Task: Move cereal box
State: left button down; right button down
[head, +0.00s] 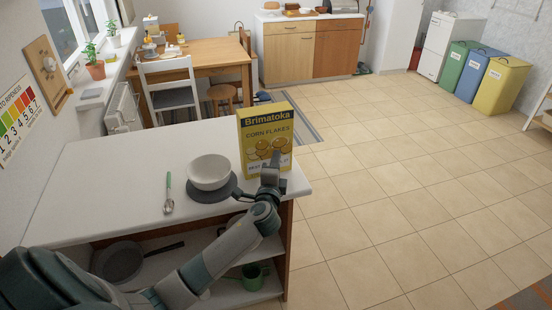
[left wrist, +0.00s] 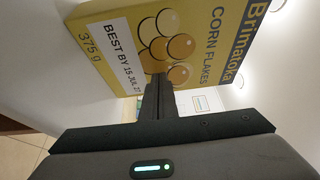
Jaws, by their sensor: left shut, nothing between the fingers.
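The cereal box (head: 263,134) is yellow with a dark blue top band reading "Brimatoka" and "CORN FLAKES". It stands upright on the white counter (head: 110,175), near its right end. My left gripper (head: 272,162) is in front of the box's lower right part in the head view. In the left wrist view the cereal box (left wrist: 190,45) fills the upper middle, and the shut fingers (left wrist: 159,85) of my left gripper overlap its printed face. Nothing is between the fingers. I cannot tell whether they touch the box. My right gripper is not in view.
A pan (head: 120,262) and a green mug (head: 254,277) are on the shelf below. Open tiled floor lies to the right.

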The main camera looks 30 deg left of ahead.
pick_arm(q)
jog(key=w+a, duration=0.1)
jog(key=a, duration=0.3)
jog(key=w+a+b, duration=0.1)
jog(key=w+a, duration=0.1)
jog(key=a, duration=0.2)
jog(key=w+a+b, duration=0.1)
jog(key=a, duration=0.3)
jog(key=shift+w+a, duration=0.25)
jog(key=shift+a, duration=0.15)
jog(key=shift+d, duration=0.1)
